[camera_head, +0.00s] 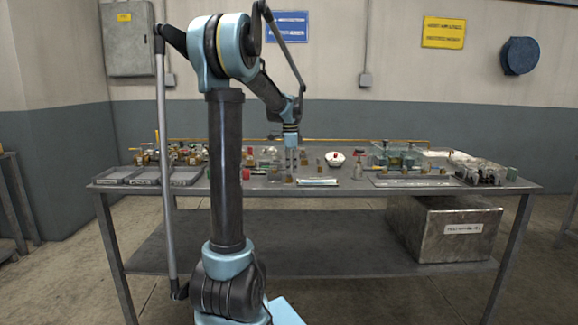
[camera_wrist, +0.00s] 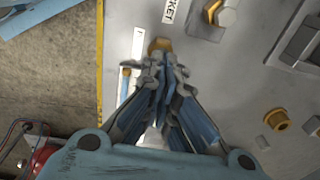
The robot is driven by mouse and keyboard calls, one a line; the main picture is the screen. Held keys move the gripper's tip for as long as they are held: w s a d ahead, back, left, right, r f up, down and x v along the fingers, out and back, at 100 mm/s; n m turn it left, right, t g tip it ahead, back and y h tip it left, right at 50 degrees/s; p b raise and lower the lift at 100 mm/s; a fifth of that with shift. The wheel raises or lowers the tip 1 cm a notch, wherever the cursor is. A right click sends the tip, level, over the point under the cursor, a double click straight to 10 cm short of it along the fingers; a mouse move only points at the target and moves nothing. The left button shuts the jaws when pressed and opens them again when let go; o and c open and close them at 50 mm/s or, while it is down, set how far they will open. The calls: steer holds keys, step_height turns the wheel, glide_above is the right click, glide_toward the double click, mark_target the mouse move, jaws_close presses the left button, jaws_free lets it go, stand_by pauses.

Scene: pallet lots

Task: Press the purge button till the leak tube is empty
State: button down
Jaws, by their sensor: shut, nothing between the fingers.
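My gripper (camera_head: 291,168) hangs fingers down over the middle of the workbench in the head view. In the wrist view my gripper (camera_wrist: 161,68) is shut, with nothing between the fingers. A brass hex-shaped part (camera_wrist: 160,45) shows just beyond the fingertips; I cannot tell whether they touch it. A white dome with a red spot (camera_head: 335,158) stands right of my gripper in the head view. I cannot tell which thing is the purge button or the leak tube.
The workbench (camera_head: 240,205) carries grey trays (camera_head: 186,176) and crowded small brass parts (camera_head: 175,155) at left. Clear-walled fixtures (camera_head: 402,157) stand at right. In the wrist view, a grey plate bears brass bolts (camera_wrist: 277,119), and a red part (camera_wrist: 42,153) lies lower left.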

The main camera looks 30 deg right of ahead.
mark_target(290, 175)
steer(key=shift+f, duration=0.1)
steer(key=shift+s+f, duration=0.1)
steer(key=shift+f, duration=0.8)
step_height(290, 175, up, 14)
steer(key=shift+a, duration=0.45)
stand_by(0.4)
